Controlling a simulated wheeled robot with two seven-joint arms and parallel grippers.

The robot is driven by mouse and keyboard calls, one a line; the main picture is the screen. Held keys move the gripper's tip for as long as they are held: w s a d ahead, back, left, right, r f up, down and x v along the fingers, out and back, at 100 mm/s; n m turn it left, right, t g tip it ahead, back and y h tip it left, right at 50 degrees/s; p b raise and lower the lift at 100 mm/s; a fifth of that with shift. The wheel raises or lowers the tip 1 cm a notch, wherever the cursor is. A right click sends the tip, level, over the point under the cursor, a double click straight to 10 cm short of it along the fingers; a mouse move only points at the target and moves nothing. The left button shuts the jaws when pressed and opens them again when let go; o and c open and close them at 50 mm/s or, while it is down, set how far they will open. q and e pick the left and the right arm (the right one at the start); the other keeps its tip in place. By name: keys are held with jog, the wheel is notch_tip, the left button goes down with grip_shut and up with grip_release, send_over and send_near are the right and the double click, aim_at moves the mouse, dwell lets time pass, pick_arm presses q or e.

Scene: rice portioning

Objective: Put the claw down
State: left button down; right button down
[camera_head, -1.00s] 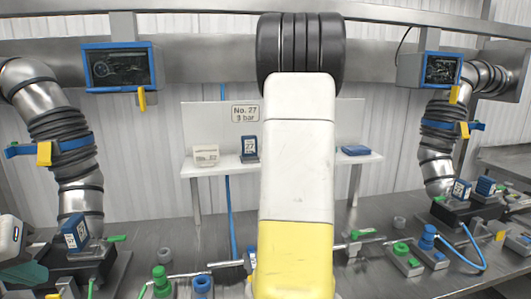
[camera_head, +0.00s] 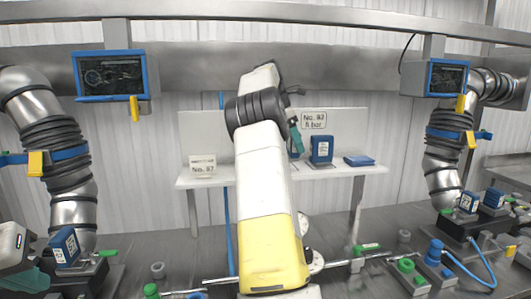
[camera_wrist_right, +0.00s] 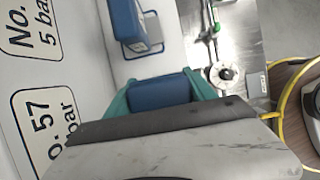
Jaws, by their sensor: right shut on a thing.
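My right arm crosses the middle of the head view up to the white shelf (camera_head: 345,172). Its gripper (camera_head: 295,138) shows there only as a teal finger beside the forearm. In the right wrist view both teal fingers of the right gripper (camera_wrist_right: 162,90) are closed on a blue block (camera_wrist_right: 160,92). I cannot tell whether the block rests on the shelf. A standing blue box (camera_head: 320,150) is just right of this gripper. My left gripper (camera_head: 25,278) is partly cut off at lower left; its jaws are unclear. No claw separate from the grippers is identifiable.
A white label block (camera_head: 203,165) and a flat blue piece (camera_head: 359,160) lie on the shelf. The sign (camera_head: 314,120) reads No. 92. The bench holds green-capped (camera_head: 405,265) and blue-capped (camera_head: 435,252) fittings. Corrugated ducts (camera_head: 70,165) stand at both sides.

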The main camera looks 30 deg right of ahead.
aim_at(292, 151)
jog(key=shift+w+a+f, duration=0.1)
jog(key=shift+w+f, duration=0.05)
jog(key=shift+w, duration=0.5)
jog(key=shift+f, duration=1.65)
jog(key=shift+c, duration=1.6)
grip_release()
jog(key=shift+f, duration=0.15)
jog(key=v, duration=0.7)
jog(key=shift+r, duration=0.4)
